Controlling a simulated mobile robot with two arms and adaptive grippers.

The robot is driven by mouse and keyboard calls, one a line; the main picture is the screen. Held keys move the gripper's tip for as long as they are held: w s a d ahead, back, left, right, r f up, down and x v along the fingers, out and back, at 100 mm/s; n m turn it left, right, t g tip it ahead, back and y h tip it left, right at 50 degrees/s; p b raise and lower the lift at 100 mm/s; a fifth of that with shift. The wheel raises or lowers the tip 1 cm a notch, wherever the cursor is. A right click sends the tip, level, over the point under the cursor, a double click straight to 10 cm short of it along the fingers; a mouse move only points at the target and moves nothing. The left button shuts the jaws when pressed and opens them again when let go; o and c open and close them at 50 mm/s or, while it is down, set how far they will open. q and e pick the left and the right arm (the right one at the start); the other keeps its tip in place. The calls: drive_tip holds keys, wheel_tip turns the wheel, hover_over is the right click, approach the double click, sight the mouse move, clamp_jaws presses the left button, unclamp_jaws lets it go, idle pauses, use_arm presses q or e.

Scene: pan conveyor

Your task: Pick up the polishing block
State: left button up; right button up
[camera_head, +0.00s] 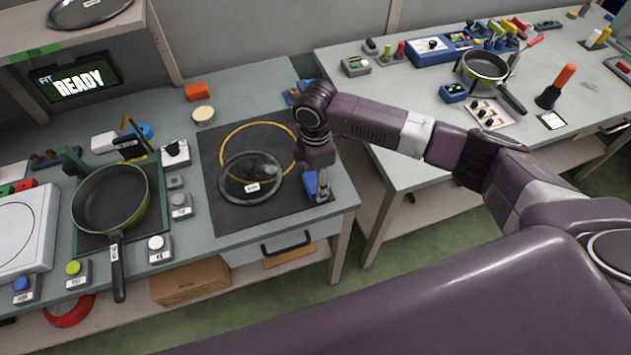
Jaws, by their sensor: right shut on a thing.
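My right gripper (322,188) points down over the front right corner of the dark mat (225,215) on the left bench. It is shut on a small blue block (310,184), which I take to be the polishing block; the fingers and wrist partly hide it. I cannot tell whether the block touches the mat or is just above it. My left gripper is not in view.
A glass lid (249,187) lies on the mat, left of my gripper, by a yellow ring (240,135). A green pan (110,198) stands further left. An orange block (196,91) sits at the back. Another bench (400,170) stands right, across a gap.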

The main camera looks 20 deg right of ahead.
drive_tip(key=shift+r, duration=0.1)
use_arm(q)
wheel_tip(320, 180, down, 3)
drive_tip(key=b, duration=0.2)
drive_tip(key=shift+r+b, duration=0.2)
drive_tip(key=shift+b, duration=0.1)
use_arm(e)
wheel_tip(320, 180, up, 20)
